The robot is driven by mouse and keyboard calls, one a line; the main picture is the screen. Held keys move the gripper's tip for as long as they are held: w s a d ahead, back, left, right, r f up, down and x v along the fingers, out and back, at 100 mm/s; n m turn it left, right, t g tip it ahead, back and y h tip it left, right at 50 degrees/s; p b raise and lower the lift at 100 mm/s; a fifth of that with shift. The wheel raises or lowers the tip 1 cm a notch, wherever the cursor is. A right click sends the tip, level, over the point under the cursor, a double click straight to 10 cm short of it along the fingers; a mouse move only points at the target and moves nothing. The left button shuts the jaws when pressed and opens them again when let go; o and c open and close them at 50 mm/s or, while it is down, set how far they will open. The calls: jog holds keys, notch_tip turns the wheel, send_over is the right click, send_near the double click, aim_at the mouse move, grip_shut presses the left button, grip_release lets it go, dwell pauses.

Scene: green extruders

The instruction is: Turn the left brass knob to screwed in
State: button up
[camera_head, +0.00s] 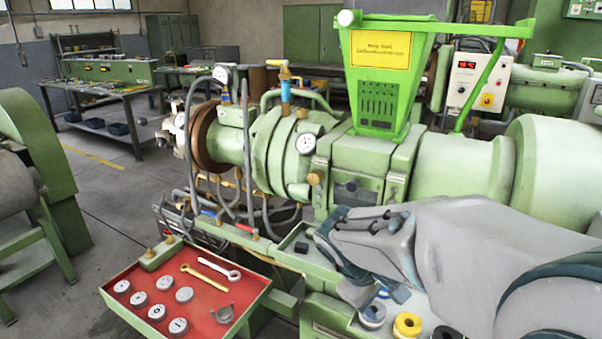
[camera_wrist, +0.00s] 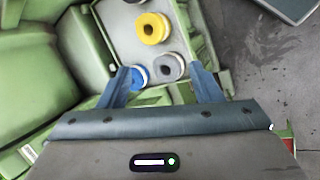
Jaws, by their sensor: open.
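Small brass knobs show in the head view on the green rail above the red tray. One (camera_head: 149,253) is at the rail's left end and another (camera_head: 169,238) is just behind it. Brass knobs also sit on the extruder body, one (camera_head: 314,178) below the round gauge. I cannot tell for sure which is the left brass knob, or how far any is screwed in. My gripper (camera_wrist: 159,71) is open and empty, pointing down over a green-edged tray of spools, far to the right of the rail knobs. No brass knob shows in the wrist view.
A blue spool (camera_wrist: 137,77), a grey spool (camera_wrist: 169,67) and a yellow spool (camera_wrist: 151,29) lie below my gripper. Hoses and valves crowd the extruder (camera_head: 455,170).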

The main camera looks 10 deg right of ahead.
jog(key=w+r+n+t+h+p, duration=0.1)
jog(key=w+r+n+h, duration=0.2)
jog(key=w, duration=0.4)
jog(key=n+t+h+p, duration=0.2)
jog(key=n+t+p, duration=0.2)
jog(key=n+t, duration=1.05)
send_near(313, 179)
jog(key=w+d+p, duration=0.1)
jog(key=w+d, duration=0.1)
jog(key=w, duration=0.1)
jog(key=w+d+r+n+g+p, duration=0.1)
jog(key=w+d, duration=0.1)
jog(key=w, duration=0.1)
jog(key=w+d+n+g+p, duration=0.1)
jog(key=w+p, duration=0.1)
jog(key=w, duration=0.1)
jog(key=shift+w+d+r+g, duration=0.25)
jog(key=shift+w+d+r, duration=0.05)
jog(key=shift+d, duration=0.1)
jog(key=shift+c, duration=0.3)
jog(key=c, duration=0.9)
